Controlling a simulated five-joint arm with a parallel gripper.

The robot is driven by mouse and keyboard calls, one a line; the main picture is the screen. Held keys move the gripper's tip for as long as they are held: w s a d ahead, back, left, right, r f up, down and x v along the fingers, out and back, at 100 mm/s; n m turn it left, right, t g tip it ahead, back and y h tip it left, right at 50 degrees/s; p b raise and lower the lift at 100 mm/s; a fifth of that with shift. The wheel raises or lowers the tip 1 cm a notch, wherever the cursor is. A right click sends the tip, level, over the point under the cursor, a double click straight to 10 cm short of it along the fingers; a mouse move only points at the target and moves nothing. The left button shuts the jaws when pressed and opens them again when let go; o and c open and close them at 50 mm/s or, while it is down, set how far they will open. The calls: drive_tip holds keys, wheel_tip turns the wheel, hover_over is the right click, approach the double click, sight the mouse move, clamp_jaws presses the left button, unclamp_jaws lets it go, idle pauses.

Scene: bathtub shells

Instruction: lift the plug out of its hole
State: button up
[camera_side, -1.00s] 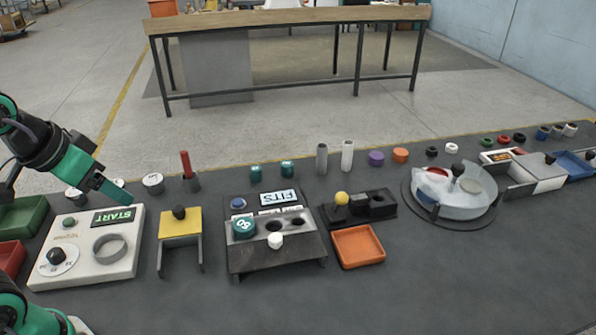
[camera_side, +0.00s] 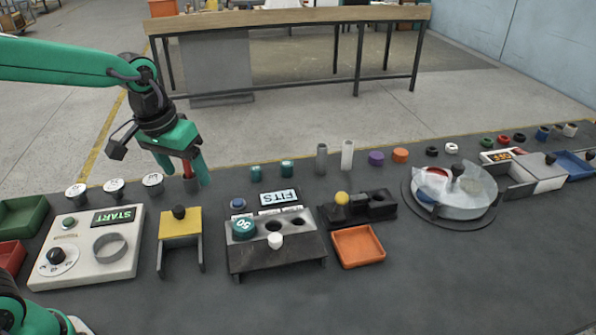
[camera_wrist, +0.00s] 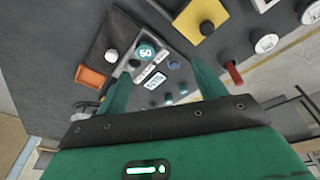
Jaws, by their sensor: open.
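The teal plug (camera_side: 243,227) with a number on its top sits in the left hole of the grey-and-black test block (camera_side: 250,260). In the wrist view the plug (camera_wrist: 146,50) reads 50 and shows beyond my fingertips, roughly between them. My gripper (camera_side: 186,172) is open and empty, behind and left of the block, well apart from the plug. My green fingers (camera_wrist: 160,70) are spread in the wrist view. In the side view they overlap the red peg (camera_side: 187,168), which the wrist view shows outside the right finger.
Beside the plug is an empty dark hole (camera_side: 299,222); a white knob (camera_side: 275,240) is on the block's front. A yellow stand (camera_side: 180,223) with a black knob is to the left. An orange tray (camera_side: 358,247) is to the right. Two teal cylinders (camera_side: 256,173) stand behind.

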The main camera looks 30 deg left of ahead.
sight(243, 224)
drive_tip(key=w+d+f, duration=0.1)
drive_tip(key=w+f, duration=0.2)
drive_tip(key=w+d+f+g, duration=0.1)
drive_tip(key=w+d+f, duration=0.1)
drive_tip(key=f, duration=0.2)
drive_tip(key=w+d+f+n+g, duration=0.1)
drive_tip(key=w+d+f, duration=0.1)
drive_tip(key=w+f, duration=0.1)
drive_tip(key=shift+w+f, duration=0.25)
drive_tip(key=shift+w, duration=0.1)
drive_tip(key=shift+f, duration=1.3)
drive_tip(key=shift+f, duration=2.6)
drive_tip(key=c, duration=1.2)
drive_tip(key=shift+r, duration=0.25)
